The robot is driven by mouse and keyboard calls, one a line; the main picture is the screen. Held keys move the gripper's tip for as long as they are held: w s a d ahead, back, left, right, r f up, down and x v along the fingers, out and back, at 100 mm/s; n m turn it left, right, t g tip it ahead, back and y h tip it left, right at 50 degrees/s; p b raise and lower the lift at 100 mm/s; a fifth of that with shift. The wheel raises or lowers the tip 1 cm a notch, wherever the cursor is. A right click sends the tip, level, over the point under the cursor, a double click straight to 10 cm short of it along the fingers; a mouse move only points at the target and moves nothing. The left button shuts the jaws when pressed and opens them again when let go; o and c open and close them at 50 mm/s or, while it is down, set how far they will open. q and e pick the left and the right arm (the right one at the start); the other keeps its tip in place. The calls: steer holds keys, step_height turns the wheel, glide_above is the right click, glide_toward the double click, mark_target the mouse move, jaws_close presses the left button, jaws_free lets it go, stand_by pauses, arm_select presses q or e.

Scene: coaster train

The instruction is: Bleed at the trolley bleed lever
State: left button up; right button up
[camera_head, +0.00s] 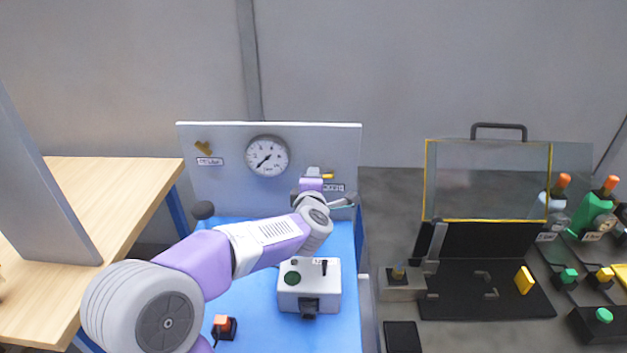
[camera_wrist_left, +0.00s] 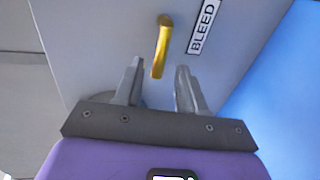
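The yellow bleed lever (camera_wrist_left: 162,45) shows in the left wrist view, hanging from the grey trolley panel (camera_wrist_left: 105,25) beside the BLEED label (camera_wrist_left: 204,27). In the head view the lever (camera_head: 327,176) is a small yellow piece at the panel's right side, partly hidden by my arm. My left gripper (camera_wrist_left: 159,68) is open, with one finger on each side of the lever's lower end in the picture. Gaps show on both sides, so neither finger appears to touch it. I cannot tell the exact depth. My right gripper is out of view.
A white box (camera_head: 309,288) and a small orange-topped switch (camera_head: 223,326) sit on the blue trolley top. A wooden table (camera_head: 110,180) stands left; a black bench with a clear guard (camera_head: 487,180) stands right.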

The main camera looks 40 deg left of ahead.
arm_select(q)
steer(key=p+v, duration=0.1)
steer(key=v, duration=0.5)
steer(key=shift+s+d+r+p, duration=0.15)
steer(key=shift+s+p, duration=0.1)
steer(key=shift+p, duration=0.1)
